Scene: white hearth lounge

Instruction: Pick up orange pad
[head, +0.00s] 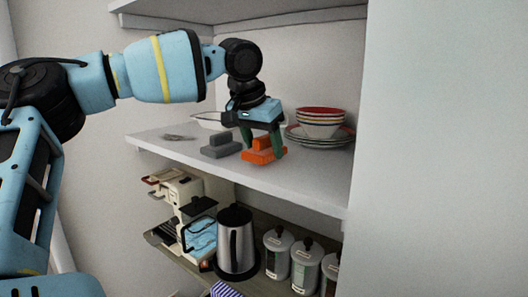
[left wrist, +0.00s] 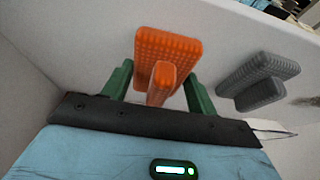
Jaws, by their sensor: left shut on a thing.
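The orange pad (head: 263,154) is on the white shelf (head: 312,182), a flat textured plate with a raised block-like handle. In the left wrist view the orange pad (left wrist: 168,50) shows with its handle between the two green fingers. My left gripper (head: 263,138) reaches down from above and is shut on the handle. In the left wrist view my left gripper (left wrist: 158,88) has a finger on each side of it. The pad appears at shelf level; whether it touches the shelf is hard to tell. My right gripper is not in view.
A similar grey pad (head: 221,146) lies just left of the orange one. Stacked bowls (head: 320,122) on plates (head: 318,138) stand close on the right. Below are a coffee machine (head: 180,190), a kettle (head: 236,243) and several canisters (head: 306,262). Another shelf (head: 260,14) is overhead.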

